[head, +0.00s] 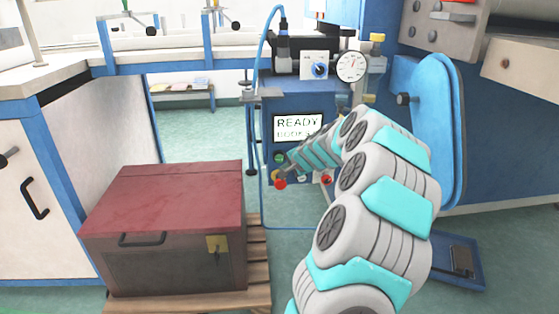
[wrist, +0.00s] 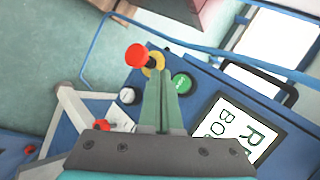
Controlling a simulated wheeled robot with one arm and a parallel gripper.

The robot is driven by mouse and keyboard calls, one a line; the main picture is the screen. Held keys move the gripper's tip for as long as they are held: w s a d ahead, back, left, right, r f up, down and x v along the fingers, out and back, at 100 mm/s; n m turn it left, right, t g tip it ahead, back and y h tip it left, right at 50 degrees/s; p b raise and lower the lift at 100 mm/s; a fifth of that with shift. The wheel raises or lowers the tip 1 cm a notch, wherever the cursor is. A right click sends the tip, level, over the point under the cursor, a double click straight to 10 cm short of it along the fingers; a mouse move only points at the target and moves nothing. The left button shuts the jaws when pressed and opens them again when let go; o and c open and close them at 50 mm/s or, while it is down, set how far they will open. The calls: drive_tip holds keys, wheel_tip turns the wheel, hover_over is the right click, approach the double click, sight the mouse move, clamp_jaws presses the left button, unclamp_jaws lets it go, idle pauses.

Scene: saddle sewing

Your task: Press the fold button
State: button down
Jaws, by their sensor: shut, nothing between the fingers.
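The blue control panel (head: 265,190) carries a screen (head: 297,127) reading "READY" above a second, partly blocked line. In the wrist view the panel shows a green button (wrist: 181,84) with lettering too small to read, a red mushroom knob (wrist: 135,56) on a yellow ring, and a whitish round button (wrist: 127,95). I cannot tell which is the fold button. My gripper (wrist: 158,72) is shut and empty in front of the panel. Its tips overlap the yellow ring beside the green button; contact is unclear. My arm hides part of the panel in the head view.
A red-lidded chest (head: 165,200) stands on a wooden pallet (head: 258,265) at left. A pressure gauge (head: 352,67) sits above the panel, and a blue padded arm (head: 425,130) stands at right. Another red control (wrist: 103,125) shows at lower left. Green floor is open behind the chest.

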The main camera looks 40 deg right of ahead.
sight(279, 158)
drive_tip(key=w, duration=0.1)
drive_tip(key=w+d, duration=0.1)
drive_tip(key=w, duration=0.1)
drive_tip(key=shift+w+d+p, duration=0.1)
drive_tip(key=shift+d+p, duration=0.25)
idle(1.9)
drive_tip(key=shift+w+d, duration=0.3)
drive_tip(key=shift+w, duration=0.05)
